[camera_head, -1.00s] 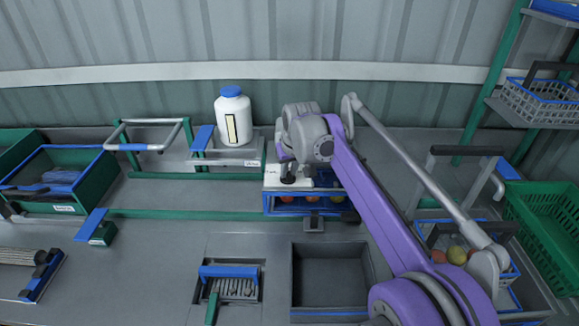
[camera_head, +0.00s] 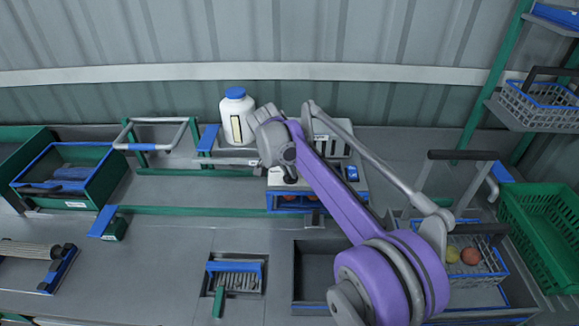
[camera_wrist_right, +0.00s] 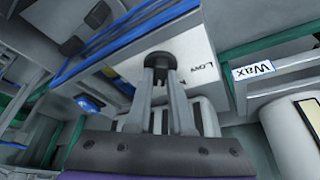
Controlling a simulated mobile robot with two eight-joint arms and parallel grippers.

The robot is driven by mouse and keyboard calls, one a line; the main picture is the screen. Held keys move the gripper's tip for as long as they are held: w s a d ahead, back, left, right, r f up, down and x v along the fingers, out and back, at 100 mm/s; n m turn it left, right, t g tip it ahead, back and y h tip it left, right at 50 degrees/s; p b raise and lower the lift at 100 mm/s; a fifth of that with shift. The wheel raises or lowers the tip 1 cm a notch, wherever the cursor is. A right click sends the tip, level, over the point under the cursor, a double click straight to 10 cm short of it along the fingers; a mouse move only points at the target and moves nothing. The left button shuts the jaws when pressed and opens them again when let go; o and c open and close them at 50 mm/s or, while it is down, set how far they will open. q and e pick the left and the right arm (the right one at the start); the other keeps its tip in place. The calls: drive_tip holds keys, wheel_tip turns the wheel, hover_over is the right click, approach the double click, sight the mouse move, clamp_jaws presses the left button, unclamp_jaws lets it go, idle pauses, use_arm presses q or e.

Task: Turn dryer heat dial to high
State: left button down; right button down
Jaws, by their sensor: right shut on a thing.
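The dryer (camera_head: 277,183) stands at the middle of the bench, with a pale top panel, a blue-edged front opening and reddish fruit inside. Its heat dial is a small black knob (camera_head: 291,179), which also shows in the right wrist view (camera_wrist_right: 160,62). Beside it the panel (camera_wrist_right: 198,62) carries a printed "LOW" label. My right gripper (camera_wrist_right: 161,84) points at the dial with its fingers closed around it. In the head view my right wrist and arm cover part of the dryer. Which mark the dial points to cannot be read. My left gripper is not in view.
A white jar with a blue lid (camera_head: 238,116) stands behind and left of the dryer, near a "Wax" label (camera_wrist_right: 254,70). A blue-green bin (camera_head: 100,190) is at left. A dark tray (camera_head: 300,270) and a wire basket with fruit (camera_head: 500,262) are near my right arm.

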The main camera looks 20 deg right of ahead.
use_arm(q)
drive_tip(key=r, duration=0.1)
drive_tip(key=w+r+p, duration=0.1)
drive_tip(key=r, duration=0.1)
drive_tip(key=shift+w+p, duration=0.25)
drive_tip(key=shift+p, duration=0.1)
use_arm(e)
drive_tip(key=m, duration=0.2)
drive_tip(key=m+g, duration=0.1)
drive_tip(key=m, duration=0.1)
drive_tip(key=shift+w+r+m+g+h, duration=0.1)
drive_tip(key=shift+w+m+g+h, duration=0.1)
drive_tip(key=shift+m+g+h, duration=0.15)
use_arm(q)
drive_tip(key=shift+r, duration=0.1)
use_arm(e)
drive_tip(key=shift+m, duration=0.25)
drive_tip(key=c, duration=0.8)
unclamp_jaws()
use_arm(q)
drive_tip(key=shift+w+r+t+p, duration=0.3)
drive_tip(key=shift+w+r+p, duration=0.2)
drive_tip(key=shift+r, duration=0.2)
use_arm(e)
drive_tip(key=v, duration=1)
drive_tip(key=shift+a+r, duration=0.25)
drive_tip(key=shift+s, duration=0.1)
